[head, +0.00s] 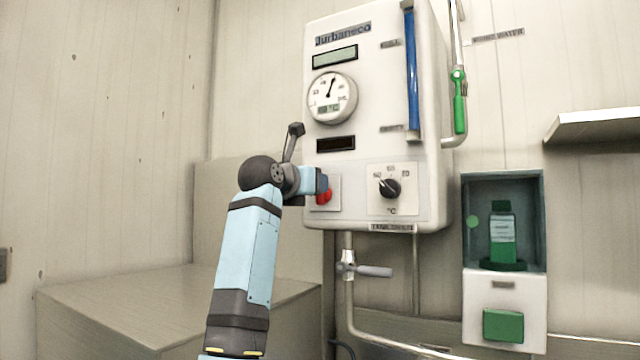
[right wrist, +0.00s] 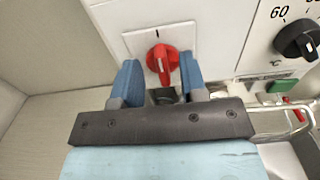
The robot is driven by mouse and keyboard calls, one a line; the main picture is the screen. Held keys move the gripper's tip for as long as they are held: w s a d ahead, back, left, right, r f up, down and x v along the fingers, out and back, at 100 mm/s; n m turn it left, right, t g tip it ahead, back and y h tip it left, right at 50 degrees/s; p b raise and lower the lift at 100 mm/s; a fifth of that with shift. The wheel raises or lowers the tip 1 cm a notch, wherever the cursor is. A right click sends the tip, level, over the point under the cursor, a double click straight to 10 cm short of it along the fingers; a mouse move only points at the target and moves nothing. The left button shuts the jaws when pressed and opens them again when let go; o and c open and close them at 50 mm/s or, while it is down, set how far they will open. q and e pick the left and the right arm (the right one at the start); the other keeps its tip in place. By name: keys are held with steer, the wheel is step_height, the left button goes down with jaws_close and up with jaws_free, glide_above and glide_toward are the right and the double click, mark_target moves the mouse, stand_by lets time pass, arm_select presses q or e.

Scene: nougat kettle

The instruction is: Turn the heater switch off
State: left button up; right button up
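The heater switch is a red rotary knob (head: 325,196) on a pale square plate at the lower left of the white kettle control box (head: 375,150). In the right wrist view the red knob (right wrist: 162,60) stands between my blue fingers, its ridge close to upright and slightly tilted. A short dark mark shows on the plate above it. My right gripper (head: 319,184) is at the switch from the left in the head view and partly hides it. In the right wrist view my right gripper (right wrist: 160,80) is open, one finger on each side, with narrow gaps visible. My left gripper is not in view.
A black temperature dial (head: 390,188) sits right of the switch. A valve with a grey handle (head: 374,271) is on the pipe below the box. A niche with a green bottle (head: 503,235) is at the right. A beige block (head: 180,300) stands lower left.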

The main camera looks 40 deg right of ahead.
steer(key=shift+x, duration=1.75)
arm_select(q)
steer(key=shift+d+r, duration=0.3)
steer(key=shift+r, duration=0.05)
arm_select(e)
jaws_close()
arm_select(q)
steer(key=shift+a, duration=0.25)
